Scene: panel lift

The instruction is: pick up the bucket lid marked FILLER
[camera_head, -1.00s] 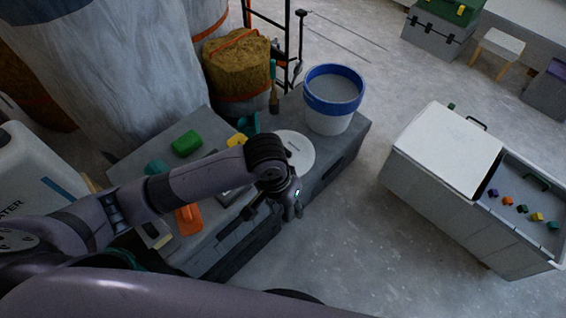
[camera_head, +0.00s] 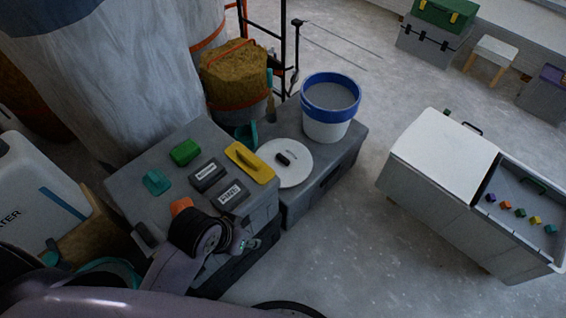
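The bucket lid (camera_head: 297,168) is a white disc with a dark knob handle. It lies flat on the grey box in front of the bucket. Small dark lettering shows on it, too small to read. The white bucket (camera_head: 326,128) with a blue rim stands just behind and right of the lid, open at the top. My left gripper (camera_head: 246,243) is low, at the front edge of the nearer box, well below the lid in the picture and apart from it. Its fingers are too small and dark to tell open from shut. My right gripper is not in view.
On the nearer grey box (camera_head: 135,182) are a green block (camera_head: 185,152), a teal piece (camera_head: 156,182), two labelled dark blocks (camera_head: 209,175) and a yellow trowel-like tool (camera_head: 250,163). A white-topped cabinet (camera_head: 445,148) stands at right. The floor between is clear.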

